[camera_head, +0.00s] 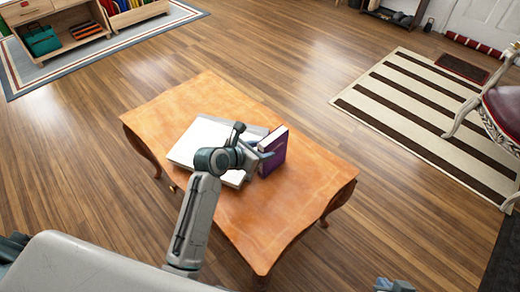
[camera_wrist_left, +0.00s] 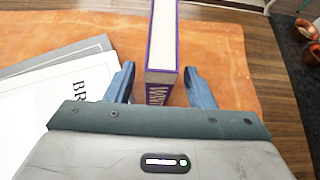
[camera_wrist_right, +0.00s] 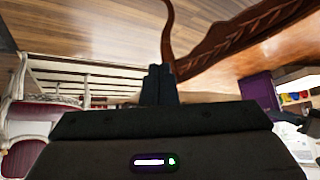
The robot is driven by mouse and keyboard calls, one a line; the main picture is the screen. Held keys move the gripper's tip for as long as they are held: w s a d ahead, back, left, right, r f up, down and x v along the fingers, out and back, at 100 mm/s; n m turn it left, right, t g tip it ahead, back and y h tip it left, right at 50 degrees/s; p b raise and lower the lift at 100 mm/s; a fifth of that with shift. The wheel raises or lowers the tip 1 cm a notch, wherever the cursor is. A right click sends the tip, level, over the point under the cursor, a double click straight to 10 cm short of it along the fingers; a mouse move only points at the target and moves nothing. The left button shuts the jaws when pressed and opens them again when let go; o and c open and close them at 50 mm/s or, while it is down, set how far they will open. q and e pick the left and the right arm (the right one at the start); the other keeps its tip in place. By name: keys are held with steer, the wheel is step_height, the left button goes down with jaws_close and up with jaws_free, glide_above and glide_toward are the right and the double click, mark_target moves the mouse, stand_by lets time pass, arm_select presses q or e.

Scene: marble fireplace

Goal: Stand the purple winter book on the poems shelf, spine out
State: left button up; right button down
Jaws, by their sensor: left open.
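The purple winter book (camera_head: 272,152) stands upright on the orange wooden table (camera_head: 285,222), beside a white book (camera_head: 190,148) lying flat. In the left wrist view its purple spine with pale lettering (camera_wrist_left: 158,95) faces my wrist and its pale page block points away. My left gripper (camera_head: 257,157) is at the book. In the left wrist view its fingers (camera_wrist_left: 160,82) are open, one on each side of the book, with gaps showing. My right gripper (camera_head: 393,285) is at the bottom edge; its fingers (camera_wrist_right: 160,84) are together and empty. I cannot identify the poems shelf.
A low wooden cabinet (camera_head: 58,48) with a green case (camera_head: 42,40) and colourful upright items stands at the far left. A striped rug (camera_head: 415,105) and a red chair (camera_head: 505,108) are at the right. Wooden floor around the table is clear.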

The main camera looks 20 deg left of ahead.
arm_select(q)
steer(key=shift+r, duration=0.1)
arm_select(e)
steer(key=shift+w, duration=0.1)
arm_select(q)
steer(key=p+v, duration=0.2)
steer(key=v, duration=1)
arm_select(e)
steer(key=shift+s+d+r+g+h, duration=0.5)
steer(key=shift+s+d+r+g, duration=0.4)
steer(key=shift+g, duration=0.2)
